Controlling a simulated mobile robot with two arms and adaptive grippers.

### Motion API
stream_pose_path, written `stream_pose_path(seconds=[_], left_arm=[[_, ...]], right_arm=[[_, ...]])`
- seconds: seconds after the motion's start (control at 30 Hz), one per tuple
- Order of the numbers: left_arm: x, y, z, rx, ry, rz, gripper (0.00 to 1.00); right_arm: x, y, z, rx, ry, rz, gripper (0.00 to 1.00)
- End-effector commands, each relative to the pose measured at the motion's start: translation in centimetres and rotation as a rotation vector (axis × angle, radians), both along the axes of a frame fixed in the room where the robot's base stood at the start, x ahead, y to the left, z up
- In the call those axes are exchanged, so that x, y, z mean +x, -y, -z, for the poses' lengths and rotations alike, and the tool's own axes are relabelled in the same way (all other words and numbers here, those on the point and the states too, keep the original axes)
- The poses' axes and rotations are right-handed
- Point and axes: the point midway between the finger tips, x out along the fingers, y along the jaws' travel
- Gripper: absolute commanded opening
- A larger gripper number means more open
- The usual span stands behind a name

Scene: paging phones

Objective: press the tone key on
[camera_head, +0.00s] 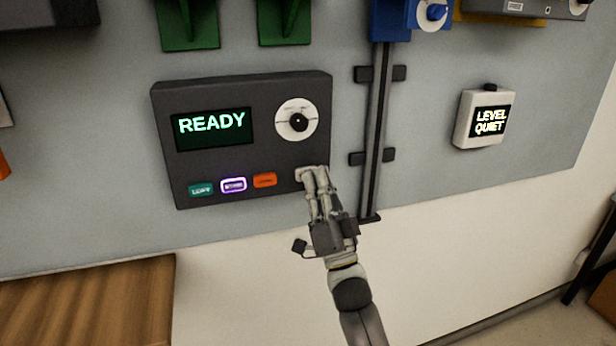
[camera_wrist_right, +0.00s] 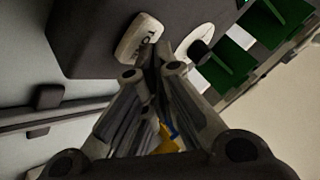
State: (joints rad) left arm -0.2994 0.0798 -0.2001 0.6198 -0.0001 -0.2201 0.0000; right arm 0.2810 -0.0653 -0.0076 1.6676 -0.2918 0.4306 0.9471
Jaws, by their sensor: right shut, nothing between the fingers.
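The dark grey paging panel (camera_head: 240,90) is on the wall and its display (camera_head: 213,127) reads READY. The tone key (camera_head: 300,175) is the pale key at the right end of the panel's lower row, partly hidden by my fingers. In the right wrist view the tone key (camera_wrist_right: 138,38) shows its lettering, with the fingertips close beside it. My right gripper (camera_head: 314,170) is shut and empty, its tips at the key; I cannot tell whether they touch it. The gripper also shows in the wrist view (camera_wrist_right: 157,52). My left gripper is not in view.
A teal key (camera_head: 201,189), a purple-lit key (camera_head: 234,185) and an orange key (camera_head: 265,180) sit left of the tone key. A dial (camera_head: 297,120) is above. A vertical rail (camera_head: 374,140) and a box reading LEVEL QUIET (camera_head: 483,118) stand to the right.

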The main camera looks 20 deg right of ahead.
Motion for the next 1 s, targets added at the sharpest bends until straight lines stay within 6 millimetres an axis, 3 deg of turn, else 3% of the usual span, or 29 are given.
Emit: stream_pose_path(seconds=[0.4,1.0], left_arm=[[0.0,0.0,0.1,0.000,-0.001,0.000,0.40],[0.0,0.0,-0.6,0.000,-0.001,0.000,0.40]], right_arm=[[0.3,0.0,0.0,-0.001,0.000,0.001,0.00],[-0.9,0.0,-0.1,-0.001,0.000,0.001,0.00]])
